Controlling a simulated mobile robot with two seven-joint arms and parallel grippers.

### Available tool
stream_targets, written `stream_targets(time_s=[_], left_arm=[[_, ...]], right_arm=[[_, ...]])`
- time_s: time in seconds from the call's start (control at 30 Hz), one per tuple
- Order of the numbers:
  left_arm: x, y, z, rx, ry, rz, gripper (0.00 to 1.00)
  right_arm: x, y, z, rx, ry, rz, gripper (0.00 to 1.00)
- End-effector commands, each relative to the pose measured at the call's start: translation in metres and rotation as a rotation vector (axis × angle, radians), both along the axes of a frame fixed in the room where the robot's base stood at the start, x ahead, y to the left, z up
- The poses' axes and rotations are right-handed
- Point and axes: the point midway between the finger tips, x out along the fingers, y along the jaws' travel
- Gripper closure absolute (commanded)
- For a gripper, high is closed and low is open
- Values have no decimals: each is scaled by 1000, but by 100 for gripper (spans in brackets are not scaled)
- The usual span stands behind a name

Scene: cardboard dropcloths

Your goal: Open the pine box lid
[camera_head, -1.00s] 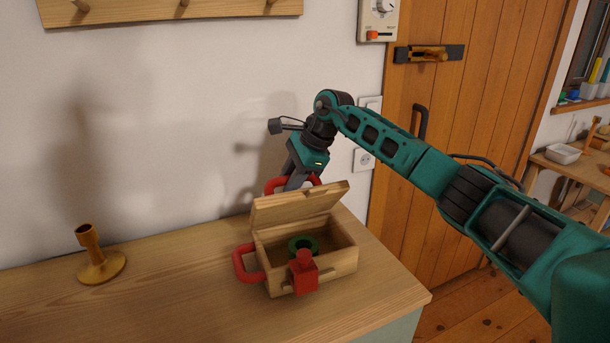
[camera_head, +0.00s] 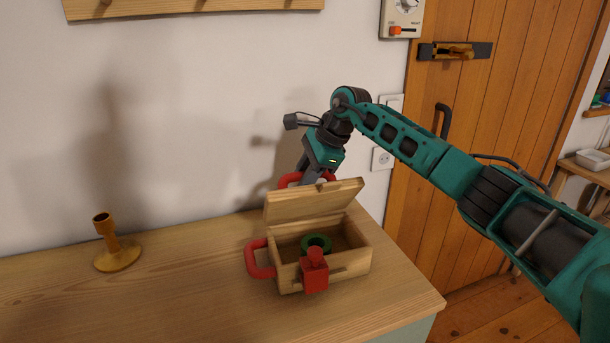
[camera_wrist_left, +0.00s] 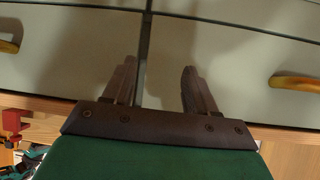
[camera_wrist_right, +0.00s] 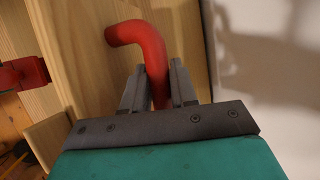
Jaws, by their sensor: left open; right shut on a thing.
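The pine box (camera_head: 350,268) stands on the wooden counter, and its lid (camera_head: 312,203) is raised, tilted up at the back. A green ring (camera_head: 316,243) lies inside. A red block-shaped piece (camera_head: 314,272) sits at the middle of its front. A red handle (camera_head: 258,260) is on its left side. My right gripper (camera_head: 312,176) is behind the lid, its fingertips partly hidden by it. In the right wrist view it is shut on a red handle (camera_wrist_right: 150,55) at the far side. My left gripper (camera_wrist_left: 155,90) is open and empty, in front of pale drawer fronts.
A brass candlestick (camera_head: 116,245) stands on the counter (camera_head: 190,290) to the left, with clear counter between it and the box. The white wall is close behind my right gripper. A wooden door (camera_head: 460,150) is to the right. Drawers with yellow handles (camera_wrist_left: 295,83) are near my left gripper.

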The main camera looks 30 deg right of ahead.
Motion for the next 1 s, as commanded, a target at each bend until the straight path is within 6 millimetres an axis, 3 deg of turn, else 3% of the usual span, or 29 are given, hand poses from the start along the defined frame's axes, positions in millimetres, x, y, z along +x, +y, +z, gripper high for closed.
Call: stream_targets(time_s=[0.47,0.5,0.6,0.7,1.0], left_arm=[[0,0,-1,1,1,-1,43],[0,0,-1,0,1,-1,43],[0,0,-1,0,1,-1,43],[0,0,-1,0,1,-1,43],[-1,0,-1,0,2,-2,43]], right_arm=[[-2,0,-7,-6,13,3,100],[-2,0,-7,-6,13,3,70],[-2,0,-6,-4,11,3,60],[-1,0,-4,-3,8,2,52],[-1,-1,1,-2,2,1,52]])
